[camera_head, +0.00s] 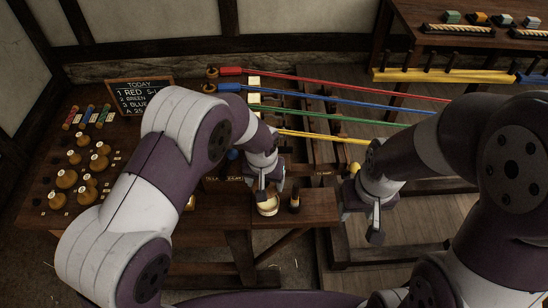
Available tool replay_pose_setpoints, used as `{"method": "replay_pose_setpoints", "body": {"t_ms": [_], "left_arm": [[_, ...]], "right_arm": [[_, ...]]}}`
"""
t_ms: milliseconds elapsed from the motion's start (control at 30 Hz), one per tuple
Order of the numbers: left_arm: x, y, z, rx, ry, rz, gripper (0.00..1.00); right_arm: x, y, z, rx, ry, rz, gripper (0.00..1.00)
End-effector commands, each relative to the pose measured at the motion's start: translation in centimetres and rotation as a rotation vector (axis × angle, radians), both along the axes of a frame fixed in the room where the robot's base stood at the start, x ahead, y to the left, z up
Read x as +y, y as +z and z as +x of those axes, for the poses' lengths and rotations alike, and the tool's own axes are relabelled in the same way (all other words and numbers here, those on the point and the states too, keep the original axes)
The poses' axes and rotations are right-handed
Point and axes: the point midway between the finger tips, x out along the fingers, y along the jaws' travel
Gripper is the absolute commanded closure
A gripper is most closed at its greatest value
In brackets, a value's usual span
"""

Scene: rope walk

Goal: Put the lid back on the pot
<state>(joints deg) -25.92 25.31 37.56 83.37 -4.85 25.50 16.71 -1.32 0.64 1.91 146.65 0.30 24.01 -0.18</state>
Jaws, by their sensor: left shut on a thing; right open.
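A small round pot (267,208) with a pale cream top stands near the front edge of the wooden bench. My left gripper (264,192) points down directly over it and is shut on what appears to be the lid. The jaws hide most of what they hold, and I cannot tell whether the held piece touches the pot. My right gripper (374,226) is open and empty, hanging to the right of the bench over the floor.
A dark upright piece (294,201) stands just right of the pot. Red (300,77), blue (330,101), green (320,121) and yellow (320,135) strands stretch rightward behind. Wooden knobs (67,179) and a chalkboard (140,93) are at left.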

Motion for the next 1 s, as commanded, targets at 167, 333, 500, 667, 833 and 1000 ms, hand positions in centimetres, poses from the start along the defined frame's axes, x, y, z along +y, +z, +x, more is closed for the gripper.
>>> {"method": "replay_pose_setpoints", "body": {"t_ms": [167, 333, 500, 667, 833, 1000], "left_arm": [[-0.7, -0.2, -0.2, 0.001, -0.009, 0.002, 0.54], [-0.6, -1.7, -0.2, 0.000, -0.008, 0.001, 0.54], [-0.6, -3.8, -0.1, -0.001, -0.008, 0.000, 0.54], [-0.6, -5.6, -0.2, 0.000, -0.008, 0.001, 0.54], [-0.6, -6.3, -0.1, -0.001, -0.008, 0.000, 0.54], [-0.6, -6.2, -0.1, -0.001, -0.007, 0.000, 0.54]], "right_arm": [[0.0, -0.2, 0.0, 0.001, 0.000, 0.000, 0.50], [0.0, -1.4, 0.0, 0.001, 0.000, 0.000, 0.50], [0.0, -3.2, 0.0, 0.000, 0.000, 0.000, 0.50], [0.0, -4.4, 0.0, 0.000, 0.000, 0.000, 0.50], [0.0, -4.8, 0.0, 0.000, 0.000, 0.000, 0.50], [0.0, -4.7, 0.0, 0.000, 0.000, 0.000, 0.50]]}}
